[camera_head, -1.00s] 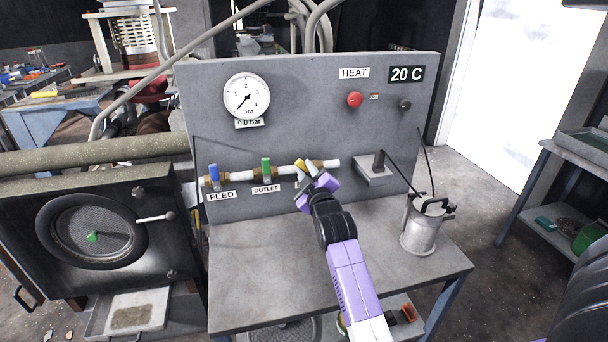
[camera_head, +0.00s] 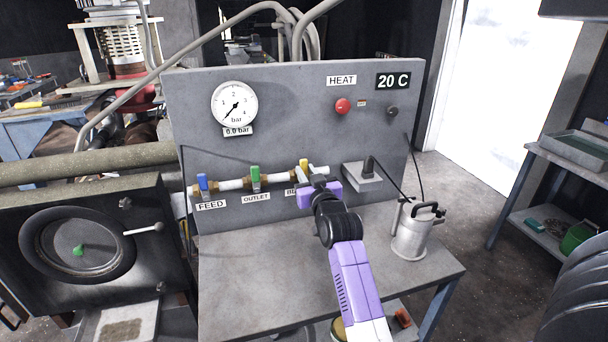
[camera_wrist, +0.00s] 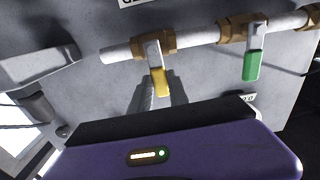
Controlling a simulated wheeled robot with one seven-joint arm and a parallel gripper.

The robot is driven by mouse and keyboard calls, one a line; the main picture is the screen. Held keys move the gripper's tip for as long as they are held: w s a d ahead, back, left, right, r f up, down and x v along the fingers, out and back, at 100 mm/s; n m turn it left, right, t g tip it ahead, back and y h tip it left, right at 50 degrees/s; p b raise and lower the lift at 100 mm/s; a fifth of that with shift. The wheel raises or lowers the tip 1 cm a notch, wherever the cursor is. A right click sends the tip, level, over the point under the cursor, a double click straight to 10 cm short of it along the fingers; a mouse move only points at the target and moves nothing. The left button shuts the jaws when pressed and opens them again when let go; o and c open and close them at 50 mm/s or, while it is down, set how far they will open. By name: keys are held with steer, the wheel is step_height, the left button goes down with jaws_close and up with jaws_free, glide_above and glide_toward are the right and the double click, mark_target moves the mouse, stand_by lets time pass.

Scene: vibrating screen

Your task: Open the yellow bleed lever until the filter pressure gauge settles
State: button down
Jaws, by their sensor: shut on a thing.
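The yellow bleed lever (camera_head: 304,165) stands upright, across the pipe at its right end, like the green lever. In the wrist view, the yellow lever (camera_wrist: 160,80) lies between the two fingers of my gripper (camera_wrist: 158,95). My gripper (camera_head: 314,183) is shut on it, in front of the panel, and partly hides the lever's lower part and its label. The round filter pressure gauge (camera_head: 234,104) has its needle pointing to the lower left. Its readout (camera_head: 238,132) shows 0.0 bar.
The blue feed lever (camera_head: 202,182) and green outlet lever (camera_head: 255,177) stand upright on the same pipe, left of the bleed lever. A metal can (camera_head: 411,235) stands on the bench to the right. The bench top (camera_head: 265,265) is clear at the front left.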

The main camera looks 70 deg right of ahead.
steer(key=shift+s+d+f+m, duration=0.1)
steer(key=shift+m, duration=0.2)
steer(key=c, duration=1.2)
jaws_free()
steer(key=shift+c, duration=0.2)
steer(key=b+v, duration=0.1)
steer(key=v, duration=0.6)
steer(key=shift+s+a+b, duration=0.25)
steer(key=shift+a+b, duration=0.05)
steer(key=shift+b, duration=0.05)
